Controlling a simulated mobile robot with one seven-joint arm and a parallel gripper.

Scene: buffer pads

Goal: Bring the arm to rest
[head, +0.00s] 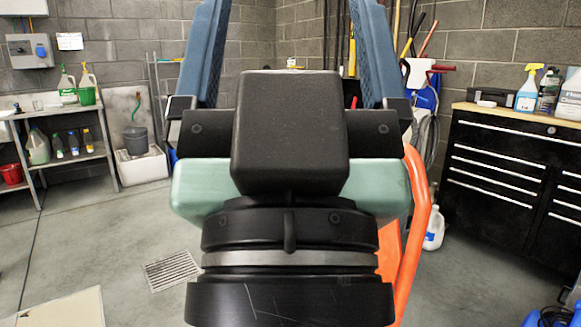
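My gripper (290,32) fills the middle of the head view, pointing up and away. Its black and mint-green body is in the foreground. Its two blue ridged fingers stand wide apart, and their tips run out of the top of the picture.
A bright orange tube frame (417,210) stands close behind my gripper, partly hidden. A black drawer cabinet (515,185) is at right, a shelf unit (65,113) at left. A blue object (553,317) shows at lower right. Grey floor lies open at left.

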